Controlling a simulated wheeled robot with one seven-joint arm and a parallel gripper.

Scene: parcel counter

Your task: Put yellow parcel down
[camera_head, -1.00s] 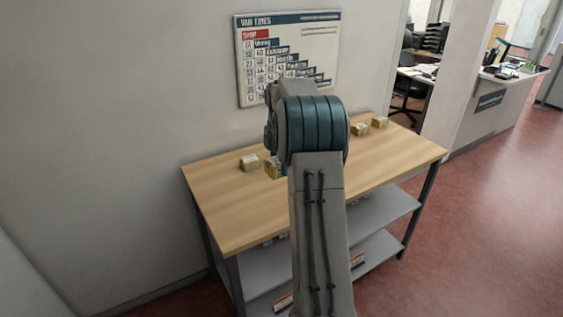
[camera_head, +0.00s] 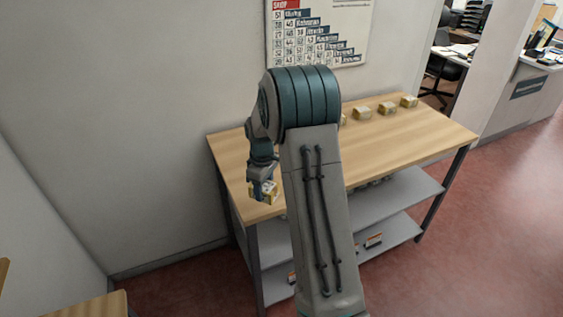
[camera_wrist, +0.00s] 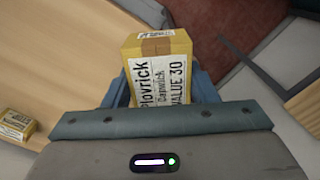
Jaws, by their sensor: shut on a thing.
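The yellow parcel (camera_wrist: 158,48) is a box with brown tape and a white label reading "Plovrick", "Capwick" and "VALUE 30". My gripper (camera_wrist: 160,88) is shut on it, with a blue finger on each side. In the head view my gripper (camera_head: 262,188) points down at the table's left front end, with the parcel (camera_head: 270,191) partly hidden by the fingers. The wooden table (camera_head: 240,160) lies around and behind it. I cannot tell whether the parcel touches the tabletop; it is near the edge.
Several similar parcels stand along the table's back (camera_head: 387,108); one (camera_wrist: 16,124) shows at left in the wrist view. The left part of the tabletop is bare. Grey shelves (camera_head: 390,205) lie below. Another wooden surface (camera_head: 95,307) is at lower left. A wall chart (camera_head: 320,30) hangs behind.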

